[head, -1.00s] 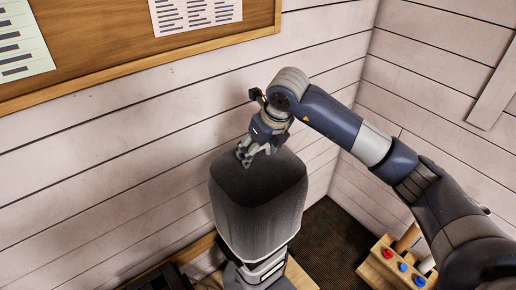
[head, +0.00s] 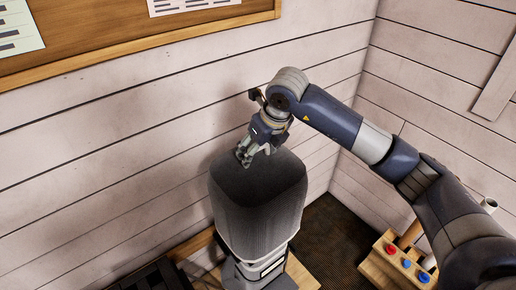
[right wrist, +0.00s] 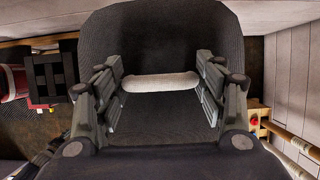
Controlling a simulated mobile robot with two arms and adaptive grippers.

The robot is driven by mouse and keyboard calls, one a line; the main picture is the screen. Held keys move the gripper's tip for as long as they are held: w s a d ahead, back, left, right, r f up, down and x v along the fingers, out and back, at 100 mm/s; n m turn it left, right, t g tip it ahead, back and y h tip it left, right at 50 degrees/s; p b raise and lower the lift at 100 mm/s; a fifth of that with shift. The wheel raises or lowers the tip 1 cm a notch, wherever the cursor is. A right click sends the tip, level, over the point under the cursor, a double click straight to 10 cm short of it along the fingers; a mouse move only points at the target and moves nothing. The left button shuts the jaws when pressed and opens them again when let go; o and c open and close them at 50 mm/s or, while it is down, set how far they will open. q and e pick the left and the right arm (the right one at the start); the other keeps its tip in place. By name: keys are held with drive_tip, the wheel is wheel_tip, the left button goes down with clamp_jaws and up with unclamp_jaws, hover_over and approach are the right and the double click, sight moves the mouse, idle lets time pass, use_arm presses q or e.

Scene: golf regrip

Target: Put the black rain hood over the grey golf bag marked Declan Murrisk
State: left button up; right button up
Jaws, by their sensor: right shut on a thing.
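The black rain hood (head: 262,205) hangs upright, its closed top up, over the upper part of a grey golf bag (head: 238,275). The bag shows only below the hood's lower edge and carries a white label (head: 272,266) too small to read. My right gripper (head: 243,158) is shut on the hood's top from above. In the right wrist view the hood (right wrist: 165,30) fills the middle, with a pale fuzzy roll (right wrist: 160,82) between the fingers (right wrist: 160,95). How far down the hood sits inside is hidden. My left gripper is not in view.
A plank wall with a noticeboard (head: 110,55) stands close behind the bag. A wooden rack (head: 385,268) with red and blue knobs stands at the lower right. A dark mat (head: 330,245) lies in the corner. Black slatted item (head: 150,280) is at lower left.

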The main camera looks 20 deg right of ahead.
sight(261, 162)
drive_tip(key=shift+f+b, duration=2.4)
drive_tip(key=shift+f, duration=0.45)
drive_tip(key=shift+f+b, duration=0.35)
drive_tip(key=o, duration=1.7)
drive_tip(key=c, duration=0.3)
drive_tip(key=shift+p+v, duration=2.3)
drive_tip(key=shift+v, duration=2.75)
drive_tip(key=shift+f, duration=0.1)
